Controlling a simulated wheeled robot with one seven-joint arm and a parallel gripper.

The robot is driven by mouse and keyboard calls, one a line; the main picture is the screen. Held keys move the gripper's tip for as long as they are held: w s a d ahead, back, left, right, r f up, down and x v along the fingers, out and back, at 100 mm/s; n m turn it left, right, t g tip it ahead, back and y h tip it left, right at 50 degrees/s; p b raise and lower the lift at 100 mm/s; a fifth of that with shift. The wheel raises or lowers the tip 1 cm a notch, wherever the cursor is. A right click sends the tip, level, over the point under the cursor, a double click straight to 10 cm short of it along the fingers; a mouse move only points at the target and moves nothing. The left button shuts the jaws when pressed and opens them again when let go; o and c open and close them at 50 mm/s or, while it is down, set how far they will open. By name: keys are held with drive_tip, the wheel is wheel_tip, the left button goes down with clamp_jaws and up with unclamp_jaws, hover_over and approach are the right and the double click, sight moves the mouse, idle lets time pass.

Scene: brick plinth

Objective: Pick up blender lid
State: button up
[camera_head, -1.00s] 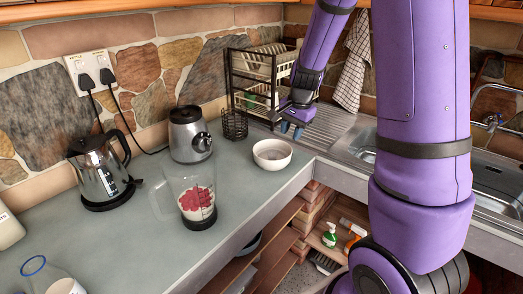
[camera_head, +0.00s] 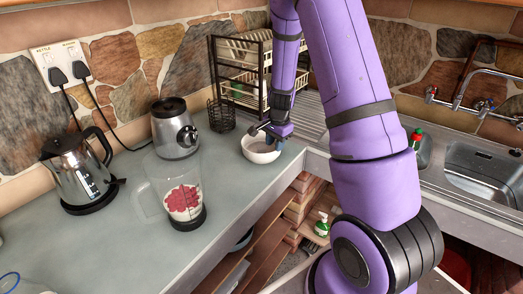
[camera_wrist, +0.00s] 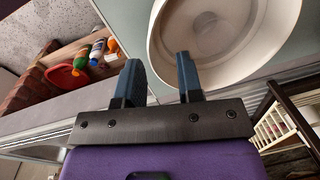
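I cannot make out a separate blender lid in either view. The clear blender jug (camera_head: 183,200) with red fruit in it stands on the counter, its top seemingly uncovered. The silver and black blender base (camera_head: 175,128) stands behind it.
A kettle (camera_head: 76,175) stands at the left. A dark wire holder (camera_head: 221,115) and a dish rack (camera_head: 240,75) are behind the bowl. The sink (camera_head: 485,175) is at the right. Shelves with a green bottle (camera_head: 321,225) lie below the counter edge.

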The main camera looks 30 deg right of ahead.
sight(275, 156)
drive_tip(key=shift+d+f, duration=0.1)
drive_tip(key=shift+f, duration=2.3)
clamp_jaws()
